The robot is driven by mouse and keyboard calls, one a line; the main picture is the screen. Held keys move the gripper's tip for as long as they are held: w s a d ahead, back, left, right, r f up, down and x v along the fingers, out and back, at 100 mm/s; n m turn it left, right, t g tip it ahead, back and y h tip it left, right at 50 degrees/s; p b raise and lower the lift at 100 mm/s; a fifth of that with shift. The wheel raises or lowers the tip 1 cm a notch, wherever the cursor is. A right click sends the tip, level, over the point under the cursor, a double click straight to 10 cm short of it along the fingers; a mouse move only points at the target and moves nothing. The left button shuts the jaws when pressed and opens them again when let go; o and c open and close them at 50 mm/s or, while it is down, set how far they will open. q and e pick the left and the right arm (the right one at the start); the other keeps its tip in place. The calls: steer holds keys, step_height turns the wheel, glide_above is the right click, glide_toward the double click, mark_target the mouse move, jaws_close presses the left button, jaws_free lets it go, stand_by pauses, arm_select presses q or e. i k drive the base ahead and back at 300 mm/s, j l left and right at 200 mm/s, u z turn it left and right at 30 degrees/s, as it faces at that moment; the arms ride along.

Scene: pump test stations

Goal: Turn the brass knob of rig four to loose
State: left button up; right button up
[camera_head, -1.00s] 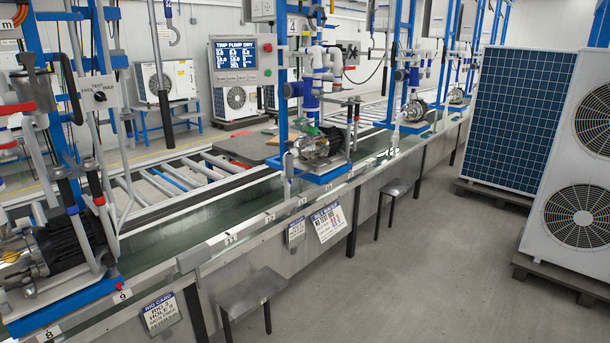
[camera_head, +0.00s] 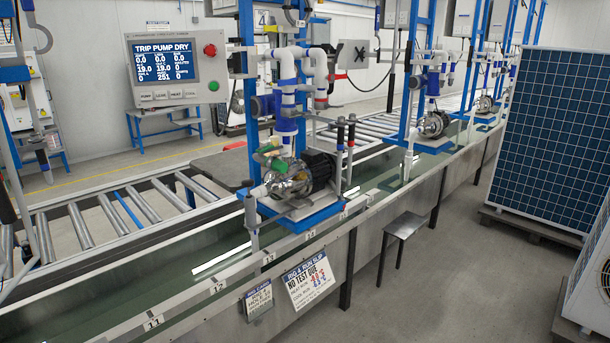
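Rig four stands in the middle of the view: a pump (camera_head: 290,180) with a steel head and black motor on a blue base plate (camera_head: 312,217), under white and blue pipes (camera_head: 287,100). A green-handled valve (camera_head: 268,152) sits by the pump head. I cannot make out a brass knob for certain at this size. The run slip (camera_head: 308,282) below the rig reads "Rig 4 run slip" and "No test due". The display panel (camera_head: 177,70) at the rig's left reads "Trip pump dry". Neither of my grippers is in view.
A long water trough (camera_head: 140,295) runs along the front of the rigs, with a roller conveyor (camera_head: 125,210) behind it. A grey stool (camera_head: 405,225) stands at the trough's front. A large blue-grid panel unit (camera_head: 550,130) stands at right. Grey floor between is clear.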

mark_target(301, 175)
steer(key=i+l+u, duration=0.15)
steer(key=i+l, duration=0.25)
steer(key=i+l+u, duration=0.15)
steer(key=i+l, duration=0.3)
steer(key=i+l+u, duration=0.1)
steer(key=i+l, duration=0.25)
steer(key=l, duration=0.2)
steer(key=i+l+u, duration=0.15)
steer(key=i+l, duration=0.2)
steer(key=l, duration=0.15)
